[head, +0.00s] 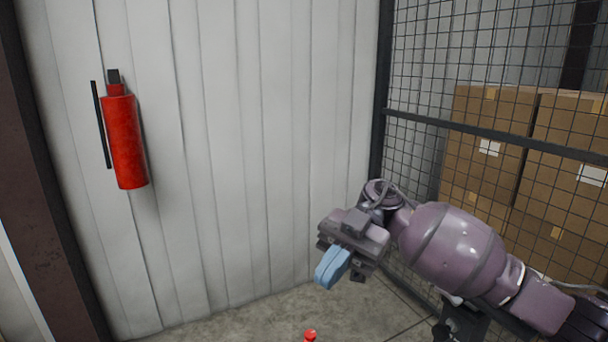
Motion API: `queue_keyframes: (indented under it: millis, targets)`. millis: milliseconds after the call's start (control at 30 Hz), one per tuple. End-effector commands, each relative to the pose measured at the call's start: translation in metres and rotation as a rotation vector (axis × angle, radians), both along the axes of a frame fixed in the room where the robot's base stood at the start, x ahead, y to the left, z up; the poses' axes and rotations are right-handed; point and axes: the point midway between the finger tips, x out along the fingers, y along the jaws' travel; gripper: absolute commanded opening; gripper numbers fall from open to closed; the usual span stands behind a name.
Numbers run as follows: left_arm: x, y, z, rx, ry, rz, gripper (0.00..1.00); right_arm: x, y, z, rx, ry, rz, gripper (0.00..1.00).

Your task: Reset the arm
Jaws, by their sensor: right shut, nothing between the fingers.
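My right arm comes in from the lower right, its purple links bent in front of the wire mesh. My right gripper (332,268) points down and to the left, with its blue fingers together and nothing between them. It hangs above the concrete floor, clear of the wall. My left gripper is not in view. No tote shows in this view.
A red fire extinguisher (124,141) hangs on the white panelled wall (250,130) at the left. A dark wire mesh fence (420,112) stands at the right, with stacked cardboard boxes (487,150) behind it. A small red object (310,335) shows at the bottom edge.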

Motion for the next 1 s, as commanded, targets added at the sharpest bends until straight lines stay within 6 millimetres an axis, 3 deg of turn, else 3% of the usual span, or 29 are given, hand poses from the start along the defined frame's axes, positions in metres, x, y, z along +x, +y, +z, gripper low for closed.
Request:
queue_keyframes:
  millis: [267,533,767,1000]
  targets:
    - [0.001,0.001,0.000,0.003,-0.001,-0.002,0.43,0.006,-0.006,-0.022,0.267,0.083,-0.208,0.00]
    - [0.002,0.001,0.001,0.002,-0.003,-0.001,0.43,0.024,-0.029,-0.055,0.568,0.142,-0.599,0.00]
    - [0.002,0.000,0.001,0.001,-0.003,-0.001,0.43,0.044,-0.073,-0.101,0.705,0.135,-1.048,0.00]
    - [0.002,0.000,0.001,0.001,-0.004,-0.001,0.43,0.048,-0.140,-0.171,0.654,0.067,-1.535,0.00]
